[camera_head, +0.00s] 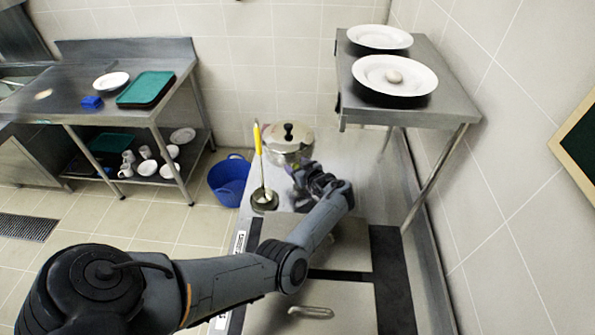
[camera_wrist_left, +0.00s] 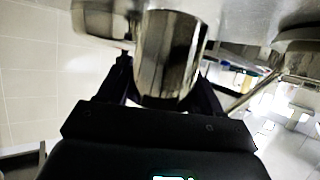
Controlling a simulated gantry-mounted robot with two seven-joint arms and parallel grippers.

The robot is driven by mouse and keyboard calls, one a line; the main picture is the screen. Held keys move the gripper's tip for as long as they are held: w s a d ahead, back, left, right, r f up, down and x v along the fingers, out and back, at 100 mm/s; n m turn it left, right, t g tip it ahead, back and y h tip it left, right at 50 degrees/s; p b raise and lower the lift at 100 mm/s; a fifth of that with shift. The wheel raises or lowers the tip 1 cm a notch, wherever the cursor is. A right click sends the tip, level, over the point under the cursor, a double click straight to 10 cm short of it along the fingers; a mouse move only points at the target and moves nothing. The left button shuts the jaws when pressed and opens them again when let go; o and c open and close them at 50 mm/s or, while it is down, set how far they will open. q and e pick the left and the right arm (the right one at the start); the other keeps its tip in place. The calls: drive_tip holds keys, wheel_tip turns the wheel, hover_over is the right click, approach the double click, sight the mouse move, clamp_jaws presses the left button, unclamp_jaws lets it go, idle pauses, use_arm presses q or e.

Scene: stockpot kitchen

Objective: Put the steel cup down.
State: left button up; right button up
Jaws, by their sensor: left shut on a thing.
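The steel cup (camera_wrist_left: 170,60) shows in the left wrist view as a shiny metal cylinder between the fingers of my left gripper (camera_head: 305,180). The gripper is shut on it, with one dark finger on each side. In the head view the gripper is over the steel counter, just in front of the lidded pot, and I cannot make out the cup there. Whether the cup's base touches the counter cannot be told. My right gripper is in neither view.
A lidded steel stockpot (camera_head: 289,148) and a ladle with a yellow handle (camera_head: 258,140) are near the gripper. A raised steel shelf (camera_head: 425,75) with plates stands on the right. A blue bucket (camera_head: 229,182) is on the floor at left, before a side table (camera_head: 60,101).

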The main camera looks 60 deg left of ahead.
use_arm(q)
drive_tip(key=shift+f, duration=0.95)
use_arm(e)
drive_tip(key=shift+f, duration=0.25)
use_arm(q)
drive_tip(key=shift+f+b, duration=0.2)
drive_tip(key=shift+b, duration=0.2)
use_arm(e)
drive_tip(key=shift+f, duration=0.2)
use_arm(q)
drive_tip(key=o, duration=1.2)
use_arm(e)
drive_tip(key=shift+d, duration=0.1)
